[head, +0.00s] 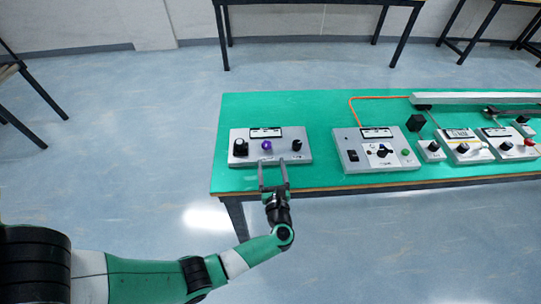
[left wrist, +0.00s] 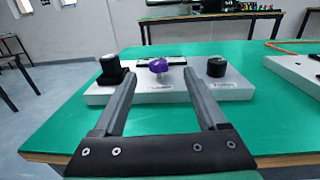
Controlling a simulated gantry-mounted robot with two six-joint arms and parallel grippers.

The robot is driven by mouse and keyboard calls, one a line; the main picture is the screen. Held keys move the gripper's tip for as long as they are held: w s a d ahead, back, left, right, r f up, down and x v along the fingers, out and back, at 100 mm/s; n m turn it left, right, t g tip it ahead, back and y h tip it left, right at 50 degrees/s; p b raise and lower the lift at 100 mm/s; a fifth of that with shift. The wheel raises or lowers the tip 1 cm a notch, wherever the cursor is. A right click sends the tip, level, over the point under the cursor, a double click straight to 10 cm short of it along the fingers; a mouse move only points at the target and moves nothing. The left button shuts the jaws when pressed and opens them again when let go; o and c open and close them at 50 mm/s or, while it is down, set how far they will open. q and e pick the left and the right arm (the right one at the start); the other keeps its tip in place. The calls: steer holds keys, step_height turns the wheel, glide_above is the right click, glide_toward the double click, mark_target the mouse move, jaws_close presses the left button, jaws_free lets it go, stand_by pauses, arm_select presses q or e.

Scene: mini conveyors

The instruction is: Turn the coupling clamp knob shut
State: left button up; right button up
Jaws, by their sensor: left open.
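A grey control box (head: 282,159) stands at the left end of the green table. It has a purple knob (head: 266,146) in the middle, a black knob (head: 240,148) on the left and another black knob (head: 297,145) on the right. I cannot read which knob is the coupling clamp knob. My left gripper (head: 272,163) is open and empty at the box's front edge. In the left wrist view the purple knob (left wrist: 158,66) shows beyond and between the open fingers (left wrist: 159,76), apart from them. My right gripper is not in view.
The green table (head: 320,113) has free room behind the box. Another control box (head: 375,160) with an orange cable stands to the right. Several smaller boxes and a conveyor rail (head: 470,98) lie at the far right.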

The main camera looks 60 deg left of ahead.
mark_target(267, 149)
arm_select(q)
steer(key=shift+s+d+f, duration=0.1)
steer(key=shift+s+f, duration=0.1)
steer(key=shift+f, duration=0.3)
steer(key=shift+s+d+f, duration=0.1)
steer(key=shift+s+f, duration=0.1)
steer(key=shift+f, duration=0.3)
steer(key=shift+s+d, duration=0.1)
steer(key=shift+s, duration=0.1)
steer(key=shift+w+r, duration=0.15)
steer(key=shift+w+a, duration=0.25)
steer(key=shift+a, duration=0.05)
steer(key=b+x, duration=0.3)
steer(key=x, duration=0.6)
steer(key=shift+w+a, duration=0.15)
steer(key=shift+a, duration=0.2)
steer(key=shift+w+a, duration=0.25)
steer(key=shift+a, duration=0.35)
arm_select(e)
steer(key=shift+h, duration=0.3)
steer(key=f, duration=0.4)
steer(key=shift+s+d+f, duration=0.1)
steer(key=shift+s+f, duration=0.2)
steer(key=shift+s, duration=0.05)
arm_select(q)
steer(key=shift+c, duration=0.3)
jaws_close()
